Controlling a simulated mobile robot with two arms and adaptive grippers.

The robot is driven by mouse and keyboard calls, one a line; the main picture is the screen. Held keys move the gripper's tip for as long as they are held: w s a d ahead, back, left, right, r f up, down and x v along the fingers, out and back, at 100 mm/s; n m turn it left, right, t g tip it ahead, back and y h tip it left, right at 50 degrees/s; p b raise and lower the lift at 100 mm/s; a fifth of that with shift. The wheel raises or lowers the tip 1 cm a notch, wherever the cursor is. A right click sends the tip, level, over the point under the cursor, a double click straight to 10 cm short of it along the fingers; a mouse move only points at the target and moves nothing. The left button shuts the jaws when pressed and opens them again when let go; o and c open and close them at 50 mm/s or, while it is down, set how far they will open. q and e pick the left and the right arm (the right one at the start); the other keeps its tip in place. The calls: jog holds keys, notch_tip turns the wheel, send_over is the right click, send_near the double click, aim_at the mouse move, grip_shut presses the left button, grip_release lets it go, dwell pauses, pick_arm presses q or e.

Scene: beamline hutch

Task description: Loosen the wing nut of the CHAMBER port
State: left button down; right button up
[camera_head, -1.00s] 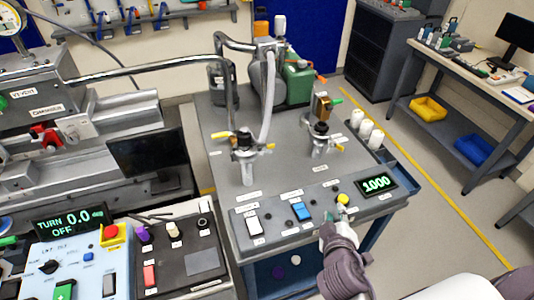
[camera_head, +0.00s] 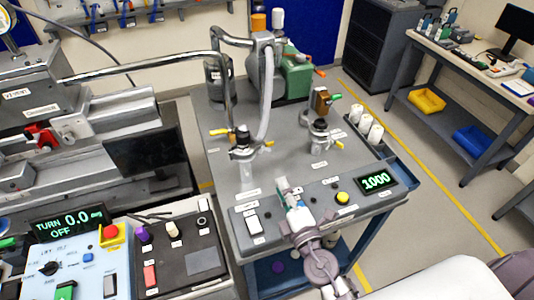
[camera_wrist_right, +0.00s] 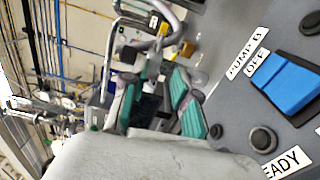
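A plate reading CHAMBER (camera_head: 42,112) is on the grey equipment at the left in the head view. A red part with wing-like lobes (camera_head: 40,136) sits just below it beside a metal fitting (camera_head: 75,130); I cannot tell for sure that it is the wing nut. My right gripper (camera_head: 288,192) is above the cart's front control panel, far to the right of that plate. Its teal-padded fingers (camera_wrist_right: 158,98) look apart, with nothing between them. In the head view it hides the blue switch, which the wrist view shows as PUMP B (camera_wrist_right: 286,84). My left gripper is out of view.
The cart (camera_head: 285,165) carries two fittings with yellow handles, left (camera_head: 242,143) and right (camera_head: 318,138), a bent metal pipe (camera_head: 140,68), a green pump (camera_head: 297,78) and a display reading 1000 (camera_head: 376,180). A blue control box (camera_head: 75,262) stands at lower left.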

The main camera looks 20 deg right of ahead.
aim_at(264, 150)
jog(key=w+p, duration=0.2)
jog(key=w, duration=1)
jog(key=shift+w+a, duration=0.15)
jog(key=shift+a, duration=0.05)
grip_shut()
